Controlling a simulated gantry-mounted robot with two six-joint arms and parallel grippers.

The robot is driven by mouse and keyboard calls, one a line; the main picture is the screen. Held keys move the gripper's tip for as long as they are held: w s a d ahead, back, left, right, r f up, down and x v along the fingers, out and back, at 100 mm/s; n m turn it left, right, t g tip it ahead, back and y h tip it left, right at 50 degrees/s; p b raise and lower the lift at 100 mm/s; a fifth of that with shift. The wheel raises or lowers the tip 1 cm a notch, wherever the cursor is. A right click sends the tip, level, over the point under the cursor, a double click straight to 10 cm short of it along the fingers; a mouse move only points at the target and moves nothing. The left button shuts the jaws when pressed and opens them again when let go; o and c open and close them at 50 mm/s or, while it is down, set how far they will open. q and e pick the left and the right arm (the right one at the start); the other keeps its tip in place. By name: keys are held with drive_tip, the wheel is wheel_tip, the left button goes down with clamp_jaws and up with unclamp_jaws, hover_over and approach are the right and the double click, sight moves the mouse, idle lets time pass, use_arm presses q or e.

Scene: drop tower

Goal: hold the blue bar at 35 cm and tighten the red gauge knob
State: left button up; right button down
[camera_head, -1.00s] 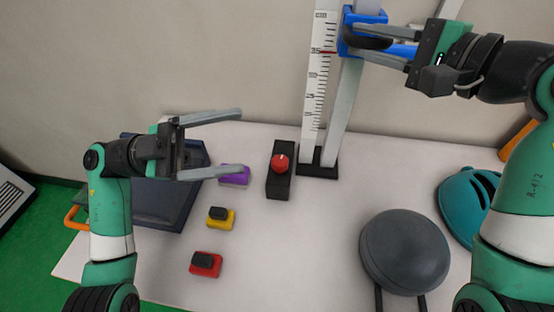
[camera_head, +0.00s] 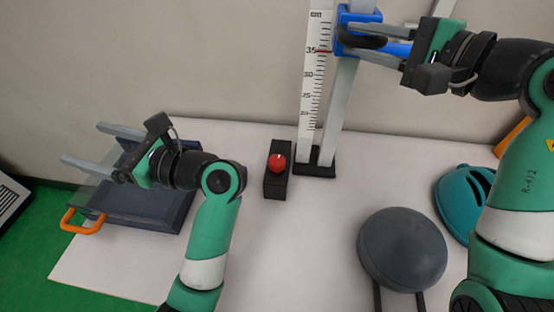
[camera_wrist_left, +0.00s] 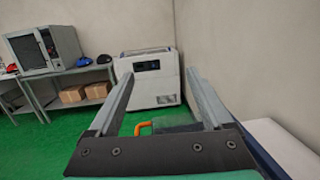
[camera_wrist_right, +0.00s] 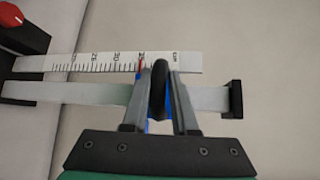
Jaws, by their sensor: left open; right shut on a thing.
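The blue bar (camera_head: 397,48) is part of a blue carriage (camera_head: 343,22) on an upright grey post. A white scale (camera_head: 314,75) stands beside the post, with a red mark at 35 level with the carriage's lower part. My right gripper (camera_head: 372,48) is shut on the carriage's black handle, also seen between the fingers in the right wrist view (camera_wrist_right: 160,90). The red gauge knob (camera_head: 276,163) sits on a black block (camera_head: 275,188) left of the post's base. My left gripper (camera_head: 84,146) is open and empty, pointing left, away from the knob.
A grey round stool-like object (camera_head: 402,250) and a teal helmet (camera_head: 464,204) are on the right. The left wrist view shows shelves with boxes (camera_wrist_left: 85,93) and a white machine (camera_wrist_left: 152,78).

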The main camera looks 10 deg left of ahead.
use_arm(q)
drive_tip(key=w+d+f+m+t+h, duration=0.6)
drive_tip(key=w+d+f+t, duration=0.15)
drive_tip(key=d, duration=0.45)
drive_tip(key=m+t+h, duration=0.3)
drive_tip(key=m+h, duration=0.2)
drive_tip(key=h, duration=0.2)
approach(278, 162)
drive_tip(key=x, duration=1)
drive_tip(key=shift+w+a+f, duration=0.15)
drive_tip(key=shift+w, duration=0.2)
clamp_jaws()
